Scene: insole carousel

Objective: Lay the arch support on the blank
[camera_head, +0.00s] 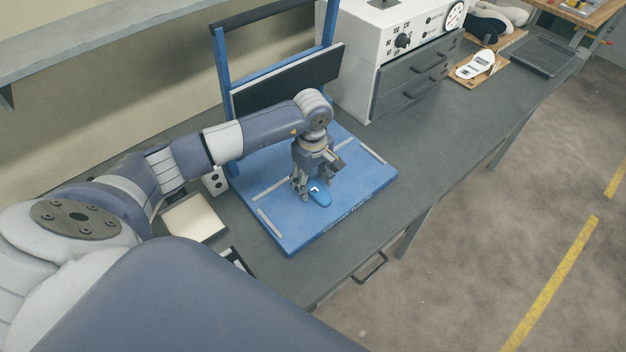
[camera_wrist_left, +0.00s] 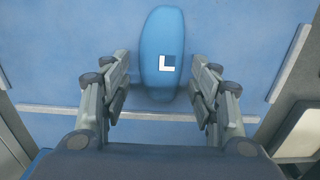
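A blue oval piece with a white L-shaped mark, which looks like the arch support (camera_head: 319,193), lies flat on the blue base plate (camera_head: 350,200). In the left wrist view this blue piece (camera_wrist_left: 161,40) lies between and ahead of my fingers. My left gripper (camera_head: 314,186) points down at it; in the left wrist view the gripper (camera_wrist_left: 160,92) is open, with a finger on each side and gaps between. A white sole-shaped piece, possibly the blank (camera_head: 475,65), lies on a brown board at the back right. My right gripper is out of view.
A blue frame with a dark panel (camera_head: 290,80) stands behind the base plate. A white control box (camera_head: 385,45) over grey drawers (camera_head: 415,80) stands to its right. A pale square pad (camera_head: 194,218) lies left. The grey bench (camera_head: 450,135) is clear right of the plate.

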